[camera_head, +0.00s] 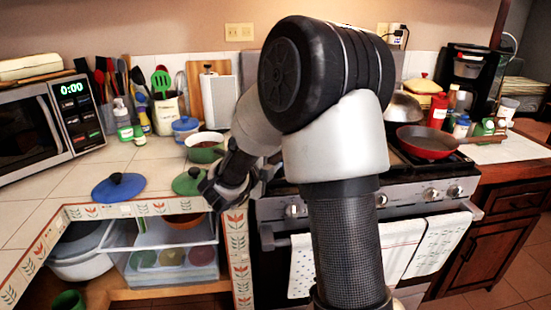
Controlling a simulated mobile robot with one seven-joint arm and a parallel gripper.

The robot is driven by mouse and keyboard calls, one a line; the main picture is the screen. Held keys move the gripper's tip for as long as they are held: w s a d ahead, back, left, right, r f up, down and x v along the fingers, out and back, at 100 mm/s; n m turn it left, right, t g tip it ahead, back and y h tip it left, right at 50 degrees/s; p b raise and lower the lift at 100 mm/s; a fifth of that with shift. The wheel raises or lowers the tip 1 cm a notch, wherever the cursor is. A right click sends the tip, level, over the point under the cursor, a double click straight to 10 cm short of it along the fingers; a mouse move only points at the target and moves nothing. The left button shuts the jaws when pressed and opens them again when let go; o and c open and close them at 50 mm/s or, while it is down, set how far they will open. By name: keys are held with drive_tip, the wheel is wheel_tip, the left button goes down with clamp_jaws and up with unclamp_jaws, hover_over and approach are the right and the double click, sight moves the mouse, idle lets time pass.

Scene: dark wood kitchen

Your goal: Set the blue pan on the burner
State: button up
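A round blue lid (119,187) with a dark knob lies on the tiled counter at left, and a small blue lidded pot (185,128) stands farther back. I cannot tell whether either belongs to the blue pan; no open blue pan shows clearly. The stove (425,185) is at right, its burners largely hidden by my arm and a red pan (428,142) on its right side. My gripper (225,190) is over the counter's front edge, beside a green lid (188,181). Its fingers are dark and partly overlapped, so its opening and any contact are unclear.
A green pot (205,147) stands behind my gripper. A microwave (45,125) takes up the left end, and utensils and a cutting board (217,97) line the wall. Open shelves with containers (165,260) lie under the counter. Towels (400,250) hang on the oven door.

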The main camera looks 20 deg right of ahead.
drive_tip(key=shift+r+p, duration=0.3)
drive_tip(key=p+v, duration=0.1)
drive_tip(key=v, duration=1.1)
drive_tip(key=shift+f, duration=0.2)
